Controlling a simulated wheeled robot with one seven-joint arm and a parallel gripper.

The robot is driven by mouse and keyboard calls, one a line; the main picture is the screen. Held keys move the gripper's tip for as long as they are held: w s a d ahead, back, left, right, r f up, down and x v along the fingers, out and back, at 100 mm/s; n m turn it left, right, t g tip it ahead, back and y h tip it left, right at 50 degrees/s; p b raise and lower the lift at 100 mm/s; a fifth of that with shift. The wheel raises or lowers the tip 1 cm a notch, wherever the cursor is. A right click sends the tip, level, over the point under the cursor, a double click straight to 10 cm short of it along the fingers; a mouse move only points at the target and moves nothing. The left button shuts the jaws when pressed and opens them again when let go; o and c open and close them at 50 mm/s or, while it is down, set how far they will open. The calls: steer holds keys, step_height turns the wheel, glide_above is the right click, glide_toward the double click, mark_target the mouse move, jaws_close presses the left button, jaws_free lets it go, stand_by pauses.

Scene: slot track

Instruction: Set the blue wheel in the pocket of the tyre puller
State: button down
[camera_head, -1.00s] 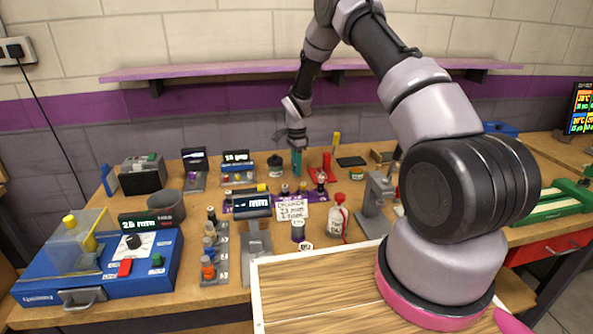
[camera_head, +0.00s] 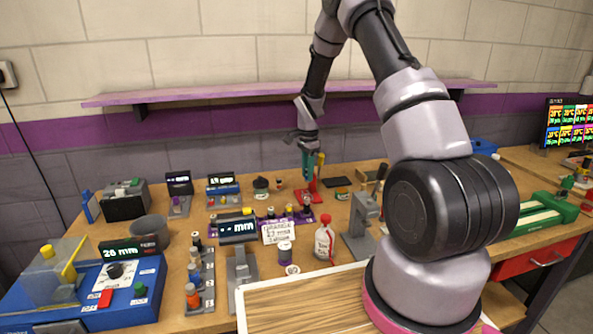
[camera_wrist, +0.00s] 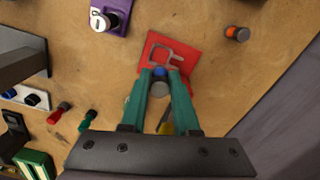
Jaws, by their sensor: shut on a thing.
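My gripper (camera_wrist: 161,78) has teal fingers and is shut on the blue wheel (camera_wrist: 160,71), which shows a blue part and a grey round part between the fingertips in the wrist view. The tyre puller (camera_wrist: 186,88) is a red plate with a grey forked frame, just beyond the fingertips there. The wheel appears at the near side of the fork; whether it touches cannot be told. In the head view, my gripper (camera_head: 307,163) points down by the red tyre puller (camera_head: 313,191). The wheel cannot be made out there.
A purple rack (camera_wrist: 110,14) stands left of the puller in the wrist view, and a small orange-ended wheel (camera_wrist: 237,33) lies to the right. Red and green screwdrivers (camera_wrist: 60,113) lie at left. In the head view, a white bottle (camera_head: 324,243) and grey press (camera_head: 362,226) stand nearer.

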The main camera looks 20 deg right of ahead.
steer(key=shift+f, duration=3.45)
steer(key=shift+f, duration=0.2)
steer(key=c, duration=0.6)
jaws_free()
